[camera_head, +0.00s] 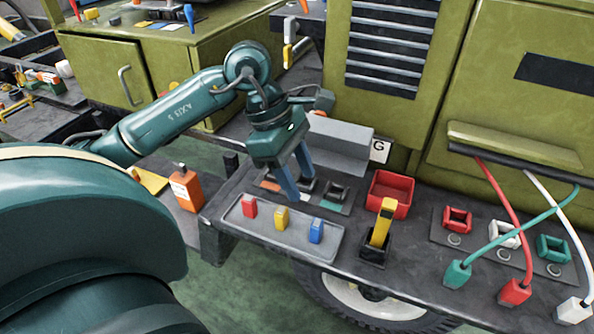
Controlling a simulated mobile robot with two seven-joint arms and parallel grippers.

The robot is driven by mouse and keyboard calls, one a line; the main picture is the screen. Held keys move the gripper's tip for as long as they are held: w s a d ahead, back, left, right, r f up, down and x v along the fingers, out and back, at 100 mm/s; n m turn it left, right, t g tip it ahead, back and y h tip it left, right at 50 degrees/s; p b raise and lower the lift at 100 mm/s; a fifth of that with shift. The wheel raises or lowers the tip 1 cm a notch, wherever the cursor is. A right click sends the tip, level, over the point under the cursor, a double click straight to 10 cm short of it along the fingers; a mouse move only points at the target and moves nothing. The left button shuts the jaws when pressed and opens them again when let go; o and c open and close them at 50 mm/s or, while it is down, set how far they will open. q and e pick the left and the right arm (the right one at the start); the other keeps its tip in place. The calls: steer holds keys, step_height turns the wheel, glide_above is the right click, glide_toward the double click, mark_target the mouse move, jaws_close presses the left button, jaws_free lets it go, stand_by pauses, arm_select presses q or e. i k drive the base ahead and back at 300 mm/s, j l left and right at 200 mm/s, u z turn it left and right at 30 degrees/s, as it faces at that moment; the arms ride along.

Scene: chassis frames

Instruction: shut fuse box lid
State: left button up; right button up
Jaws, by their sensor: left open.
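The fuse box has a light grey lid (343,147) that stands raised at the back of its base. The fuse box base (340,208) lies flat on the dark shelf, with orange, dark and teal parts on it. My left gripper (292,196) points down over the left part of the base, in front of the lid. Its blue fingers are open and hide part of the base. I see nothing held between them. I cannot tell whether the fingers touch the base. My right gripper is not in view.
A grey tray (268,238) with red, yellow and blue fuses lies in front. A red bin (391,192) and a yellow lever (383,222) stand to the right. Further right are coloured sockets and hanging cables (507,225). An orange bottle (187,188) stands to the left.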

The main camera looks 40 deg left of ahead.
mark_target(339, 146)
steer(key=k, duration=1)
